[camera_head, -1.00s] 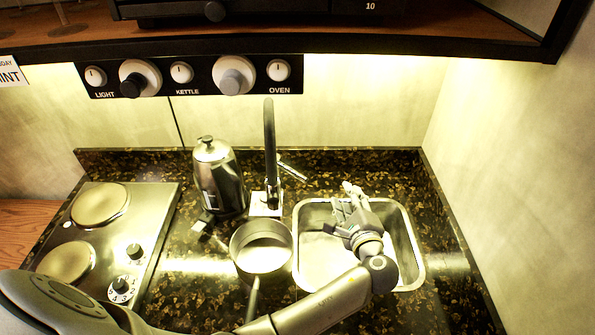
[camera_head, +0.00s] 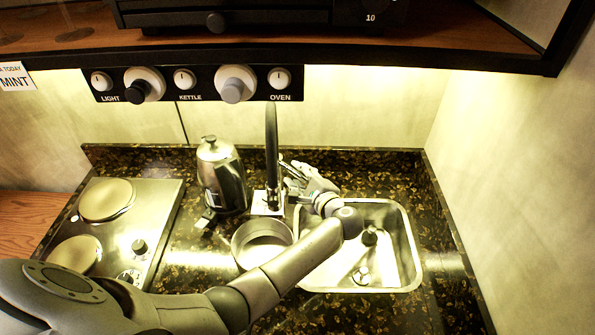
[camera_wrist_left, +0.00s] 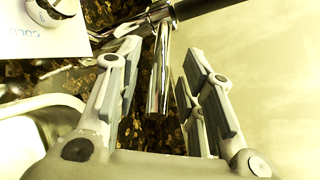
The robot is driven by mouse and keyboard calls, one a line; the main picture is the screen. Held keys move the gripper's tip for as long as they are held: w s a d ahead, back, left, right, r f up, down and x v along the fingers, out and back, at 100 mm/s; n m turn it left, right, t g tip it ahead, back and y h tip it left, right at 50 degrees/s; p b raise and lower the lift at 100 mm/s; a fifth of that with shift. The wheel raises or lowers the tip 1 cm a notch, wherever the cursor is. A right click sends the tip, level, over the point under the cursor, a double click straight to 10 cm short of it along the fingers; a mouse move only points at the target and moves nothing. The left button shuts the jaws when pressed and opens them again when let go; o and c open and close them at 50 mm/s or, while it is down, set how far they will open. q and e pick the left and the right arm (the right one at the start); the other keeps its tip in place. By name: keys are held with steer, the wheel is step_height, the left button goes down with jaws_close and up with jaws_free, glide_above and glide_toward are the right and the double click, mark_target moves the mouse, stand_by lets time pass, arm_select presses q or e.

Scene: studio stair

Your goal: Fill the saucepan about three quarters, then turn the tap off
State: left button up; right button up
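The tap (camera_head: 271,150) has a tall dark spout and stands on a white plate between the kettle and the sink. Its chrome lever (camera_wrist_left: 160,75) shows between my fingers in the left wrist view. The saucepan (camera_head: 240,236) sits on the counter in front of the tap, left of the sink. My forearm hides its handle and part of its front; I cannot tell its water level or see a clear stream. My left gripper (camera_head: 290,174) is at the tap's right side, with fingers apart around the lever (camera_wrist_left: 165,75). My right gripper is not in view.
A steel kettle (camera_head: 222,178) stands left of the tap. The sink (camera_head: 408,250) lies to the right, with dark and metallic fittings inside. A two-plate hob (camera_head: 150,215) is at the left. A shelf with a knob panel (camera_head: 200,84) hangs above.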

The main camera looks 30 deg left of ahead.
arm_select(q)
steer(key=shift+w+a+f, duration=0.15)
steer(key=shift+w+a, duration=0.15)
steer(key=shift+a, duration=0.15)
jaws_close()
